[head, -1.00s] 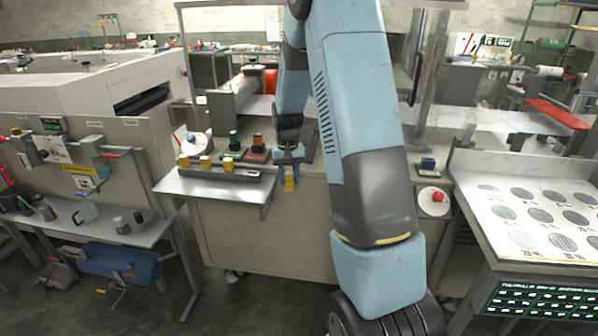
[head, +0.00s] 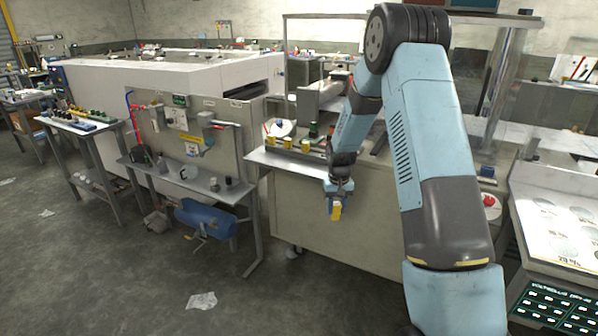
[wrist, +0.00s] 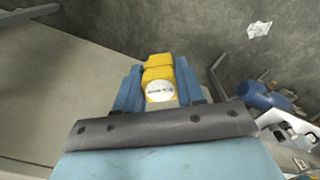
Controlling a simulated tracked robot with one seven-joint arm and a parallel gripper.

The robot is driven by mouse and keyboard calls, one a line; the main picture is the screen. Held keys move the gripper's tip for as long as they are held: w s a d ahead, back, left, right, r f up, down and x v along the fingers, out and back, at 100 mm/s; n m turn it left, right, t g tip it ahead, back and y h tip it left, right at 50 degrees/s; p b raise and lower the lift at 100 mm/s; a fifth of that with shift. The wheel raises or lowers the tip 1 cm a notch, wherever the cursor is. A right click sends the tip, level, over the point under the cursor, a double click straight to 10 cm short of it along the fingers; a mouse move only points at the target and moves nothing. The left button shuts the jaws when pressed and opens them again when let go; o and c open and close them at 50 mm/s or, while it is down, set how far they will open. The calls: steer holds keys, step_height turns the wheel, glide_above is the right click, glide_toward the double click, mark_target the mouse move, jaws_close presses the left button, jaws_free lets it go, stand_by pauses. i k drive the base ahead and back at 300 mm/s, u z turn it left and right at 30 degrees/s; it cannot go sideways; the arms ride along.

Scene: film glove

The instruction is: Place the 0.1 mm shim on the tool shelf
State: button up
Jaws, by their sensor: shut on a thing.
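My gripper (head: 337,200) is shut on a yellow piece (head: 336,212), taken to be the 0.1 mm shim, and holds it in the air in front of the beige machine cabinet. In the wrist view the yellow piece (wrist: 158,72) sits between the blue fingers (wrist: 158,90), with a round white label too small to read. A rack (head: 295,150) with several yellow-topped pieces lies on a small grey ledge (head: 262,157), left of and above my gripper. A grey shelf (head: 232,195) with small tools stands further left. Which surface is the tool shelf is not marked legibly.
A blue roll (head: 207,219) lies beneath the left grey shelf. A bench (head: 75,123) with several knobbed pieces stands at far left. A sloped white panel (head: 530,215) with grey discs is at right. The floor in front is clear except for paper scraps (head: 202,301).

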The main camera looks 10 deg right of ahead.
mark_target(282, 163)
steer(key=u, duration=0.4)
steer(key=i, duration=1.25)
steer(key=u, duration=0.2)
